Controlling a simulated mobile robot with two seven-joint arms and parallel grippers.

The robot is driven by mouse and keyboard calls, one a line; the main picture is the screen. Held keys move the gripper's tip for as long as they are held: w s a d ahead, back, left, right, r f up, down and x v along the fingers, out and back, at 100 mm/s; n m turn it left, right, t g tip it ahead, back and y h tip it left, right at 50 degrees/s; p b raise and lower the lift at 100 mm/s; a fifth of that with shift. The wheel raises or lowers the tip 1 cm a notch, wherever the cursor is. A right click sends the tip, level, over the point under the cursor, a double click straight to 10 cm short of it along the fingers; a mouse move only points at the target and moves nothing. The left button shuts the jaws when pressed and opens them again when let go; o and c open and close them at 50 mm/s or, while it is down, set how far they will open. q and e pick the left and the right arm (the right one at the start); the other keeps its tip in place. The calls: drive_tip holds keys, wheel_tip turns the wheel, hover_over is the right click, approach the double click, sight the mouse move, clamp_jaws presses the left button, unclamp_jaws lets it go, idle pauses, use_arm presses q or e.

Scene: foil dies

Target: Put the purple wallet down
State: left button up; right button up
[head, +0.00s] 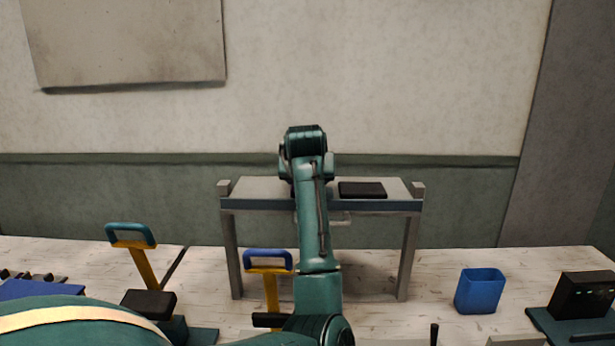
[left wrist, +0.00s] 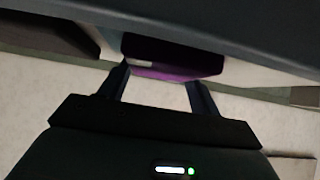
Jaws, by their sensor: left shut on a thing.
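The purple wallet (left wrist: 178,62) shows in the left wrist view, between the two dark fingers of my left gripper (left wrist: 158,76). The gripper is shut on it. A dark surface crosses the top of that view and hides part of the wallet; I cannot tell whether they touch. In the head view my left arm reaches forward over the grey table (head: 258,190), and its own links hide the gripper and the wallet. My right gripper is in neither view.
A flat black object (head: 362,190) lies on the table, right of my arm. A blue bin (head: 478,292) and a dark boxy device (head: 583,296) stand at the right. Yellow posts with a teal handle (head: 131,234) and a blue handle (head: 268,260) stand left of my arm.

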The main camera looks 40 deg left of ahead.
use_arm(q)
drive_tip(key=shift+f, duration=0.25)
drive_tip(key=o, duration=1.1)
drive_tip(key=shift+s+f, duration=0.1)
drive_tip(key=shift+f, duration=0.15)
drive_tip(key=shift+s+r, duration=0.1)
drive_tip(key=shift+r, duration=0.3)
drive_tip(key=b+v, duration=0.2)
drive_tip(key=v, duration=1)
drive_tip(key=shift+r, duration=0.15)
